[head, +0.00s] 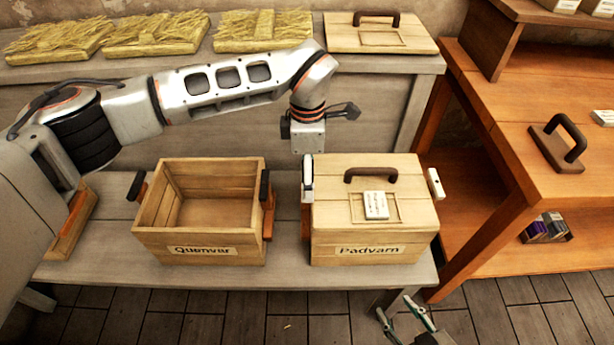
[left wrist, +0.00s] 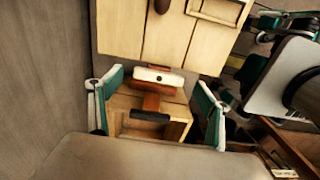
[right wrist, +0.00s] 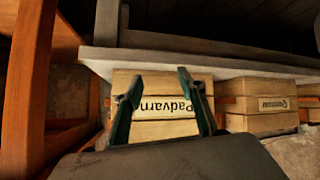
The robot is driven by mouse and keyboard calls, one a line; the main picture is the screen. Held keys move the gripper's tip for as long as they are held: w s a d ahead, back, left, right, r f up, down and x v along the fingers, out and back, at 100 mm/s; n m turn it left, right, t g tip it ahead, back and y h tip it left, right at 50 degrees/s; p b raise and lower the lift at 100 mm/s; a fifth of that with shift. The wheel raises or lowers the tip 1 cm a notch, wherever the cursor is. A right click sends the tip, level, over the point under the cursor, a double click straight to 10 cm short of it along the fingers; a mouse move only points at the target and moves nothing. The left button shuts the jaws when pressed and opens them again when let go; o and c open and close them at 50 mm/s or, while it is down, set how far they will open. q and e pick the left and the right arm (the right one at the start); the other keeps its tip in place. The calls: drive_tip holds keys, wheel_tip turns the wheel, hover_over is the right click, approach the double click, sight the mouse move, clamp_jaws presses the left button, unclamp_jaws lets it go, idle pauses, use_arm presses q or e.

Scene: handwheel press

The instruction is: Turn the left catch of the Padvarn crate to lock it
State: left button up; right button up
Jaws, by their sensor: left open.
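The Padvarn crate (head: 365,220) is pale wood with its lid (head: 400,170) on. Its left catch (head: 308,182) is a white bar on a reddish wooden mount. The catch shows in the left wrist view (left wrist: 158,76), its length running along the crate's side. My left gripper (left wrist: 160,92) is open there, its teal fingers apart with the catch between them, past the two ends, no contact visible. The white right catch (head: 435,182) stands opposite. My right gripper (head: 404,318) is open and empty in front of the bench.
The open, empty Quenvar crate (head: 200,245) stands left of it, with a dark catch (head: 265,188) near the gap between the crates. A dark handle (head: 372,176) and a white card (head: 376,205) are on the Padvarn lid. An orange-brown table (head: 520,110) stands to the right.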

use_arm(q)
drive_tip(key=shift+f, duration=1.05)
use_arm(e)
drive_tip(key=shift+w+a+r, duration=0.25)
drive_tip(key=shift+w+r, duration=0.1)
use_arm(q)
drive_tip(key=c, duration=1.1)
use_arm(e)
drive_tip(key=shift+d+f, duration=0.1)
drive_tip(key=shift+d, duration=0.05)
